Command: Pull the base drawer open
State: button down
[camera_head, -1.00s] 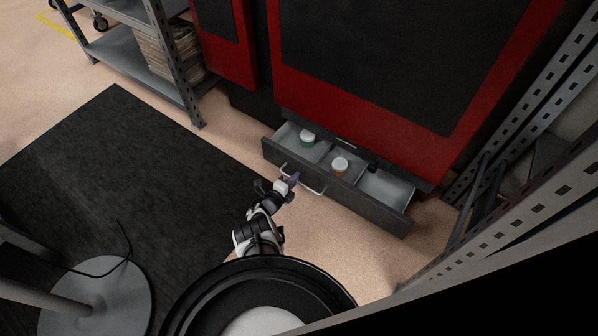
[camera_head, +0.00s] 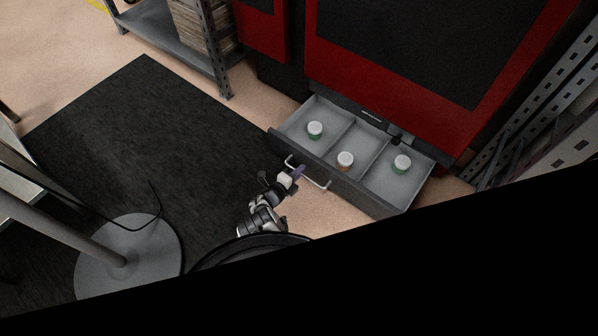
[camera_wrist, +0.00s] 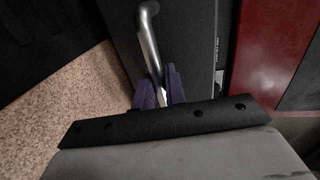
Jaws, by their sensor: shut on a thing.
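The base drawer (camera_head: 337,180) is at the foot of the red and black machine and stands well open. Its grey inside shows three compartments, with a white-lidded jar in each: left (camera_head: 315,130), middle (camera_head: 345,160) and right (camera_head: 401,163). My gripper (camera_head: 296,174) is at the drawer front, shut on the bar handle (camera_head: 322,185). In the wrist view the purple fingers (camera_wrist: 158,88) close around the metal handle (camera_wrist: 149,42), against the dark drawer front (camera_wrist: 185,40).
The red and black machine (camera_head: 400,60) rises behind the drawer. A grey shelf rack (camera_head: 222,75) stands at the upper left, and a perforated metal upright (camera_head: 500,150) at the right. A round grey stand base (camera_head: 128,262) is on the left. The dark mat (camera_head: 130,130) has free room.

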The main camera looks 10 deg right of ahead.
jog(key=shift+s+a, duration=0.1)
jog(key=shift+a, duration=0.05)
jog(key=c, duration=1.5)
grip_release()
jog(key=shift+c, duration=0.2)
jog(key=p+v, duration=0.6)
jog(key=v, duration=0.7)
jog(key=shift+s+a+p, duration=0.2)
jog(key=shift+a+p, duration=0.1)
jog(key=shift+a, duration=0.05)
jog(key=shift+r, duration=0.1)
